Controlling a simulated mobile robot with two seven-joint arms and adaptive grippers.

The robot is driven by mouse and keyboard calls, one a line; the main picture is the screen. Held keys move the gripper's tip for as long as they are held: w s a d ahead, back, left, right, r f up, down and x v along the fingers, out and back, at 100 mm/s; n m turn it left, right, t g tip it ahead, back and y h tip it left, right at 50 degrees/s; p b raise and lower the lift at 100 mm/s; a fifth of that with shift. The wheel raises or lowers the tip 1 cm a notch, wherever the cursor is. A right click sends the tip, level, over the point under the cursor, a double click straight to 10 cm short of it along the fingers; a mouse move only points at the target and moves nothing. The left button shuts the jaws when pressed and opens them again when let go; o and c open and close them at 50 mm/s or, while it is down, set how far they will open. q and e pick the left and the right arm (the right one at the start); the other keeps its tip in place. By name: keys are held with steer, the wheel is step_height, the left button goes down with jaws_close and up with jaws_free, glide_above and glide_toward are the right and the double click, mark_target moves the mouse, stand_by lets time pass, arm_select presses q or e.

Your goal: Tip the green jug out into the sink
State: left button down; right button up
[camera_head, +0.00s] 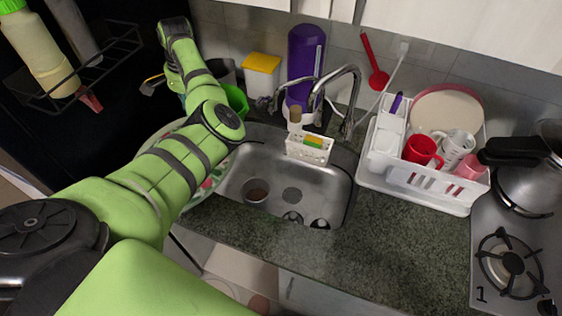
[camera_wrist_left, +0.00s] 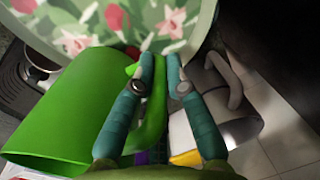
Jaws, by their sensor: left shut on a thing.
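The green jug (camera_head: 236,99) stands on the counter at the back left of the sink, partly hidden behind my left arm in the head view. In the left wrist view the green jug (camera_wrist_left: 65,110) fills the left side, and its handle runs between my fingers. My left gripper (camera_wrist_left: 160,64) is shut on that handle. The sink (camera_head: 262,165) is a steel basin in the middle of the head view, to the right of my forearm. The jug's inside is hidden. My right gripper is in neither view.
A floral tray (camera_wrist_left: 113,25) lies close to my fingertips. A grey mug (camera_wrist_left: 228,112) is right of them. A steel faucet (camera_head: 349,97) and white sponge caddy (camera_head: 309,149) are at the sink's back. A white dish rack (camera_head: 420,187) stands right. The front counter (camera_head: 290,249) is clear.

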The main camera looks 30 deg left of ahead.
arm_select(q)
steer(key=shift+a+f+h, duration=0.2)
steer(key=shift+h, duration=0.1)
steer(key=shift+a+f+h, duration=0.25)
steer(key=shift+f+h, duration=0.15)
step_height(320, 180, up, 3)
steer(key=p, duration=0.3)
steer(key=shift+r, duration=0.25)
steer(key=shift+s+r, duration=0.1)
steer(key=shift+r, duration=0.65)
steer(key=shift+f, duration=0.15)
